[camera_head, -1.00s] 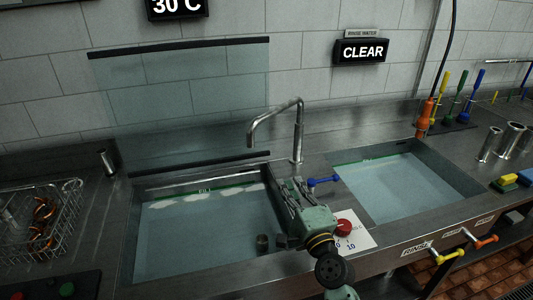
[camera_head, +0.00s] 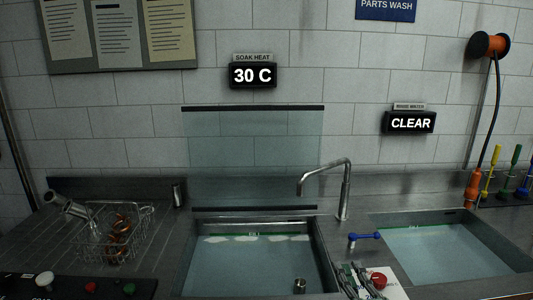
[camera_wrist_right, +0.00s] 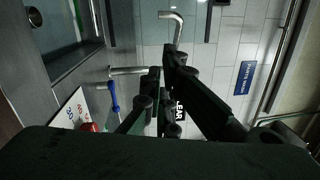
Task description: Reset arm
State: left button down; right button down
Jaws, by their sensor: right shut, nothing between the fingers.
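My right gripper (camera_head: 357,276) is at the bottom edge of the head view, between the two sinks, left of the red knob (camera_head: 379,281). Its dark fingers (camera_wrist_right: 164,76) are closed together and empty in the right wrist view. The blue lever (camera_head: 365,237) is beyond the gripper and apart from it in the head view; it also shows in the wrist view (camera_wrist_right: 114,95). My left gripper is out of view.
The soak sink (camera_head: 190,270) holds water and a small metal cylinder (camera_head: 299,286). A tall faucet (camera_head: 345,190) stands between the sinks. A wire basket (camera_head: 140,225) with copper-coloured parts is on the left counter. Signs read "30 C" (camera_head: 252,75) and "CLEAR" (camera_head: 409,123).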

jog(key=s+a+f+n+g+y, duration=0.25)
jog(key=s+f+n+g, duration=0.25)
jog(key=s+f+n, duration=0.25)
jog(key=s+a+f+n+g+y, duration=0.1)
jog(key=s+a+f+n+g, duration=0.3)
jog(key=s+f+n, duration=0.35)
jog(key=s+d+f+n+g+h, duration=0.2)
jog(key=s+d+n+g+h, duration=0.15)
jog(key=s, duration=0.55)
jog(key=s+d+f+n+g+h, duration=0.2)
jog(key=s+d+f+g, duration=0.15)
jog(key=s, duration=0.65)
notch_tip(320, 180, down, 24)
jog(key=s+g, duration=0.1)
jog(key=s+d+f+g, duration=0.1)
jog(key=s+d+f, duration=0.2)
jog(key=s+f, duration=1.4)
jog(key=shift+s+f, duration=0.25)
jog(key=shift+f, duration=0.2)
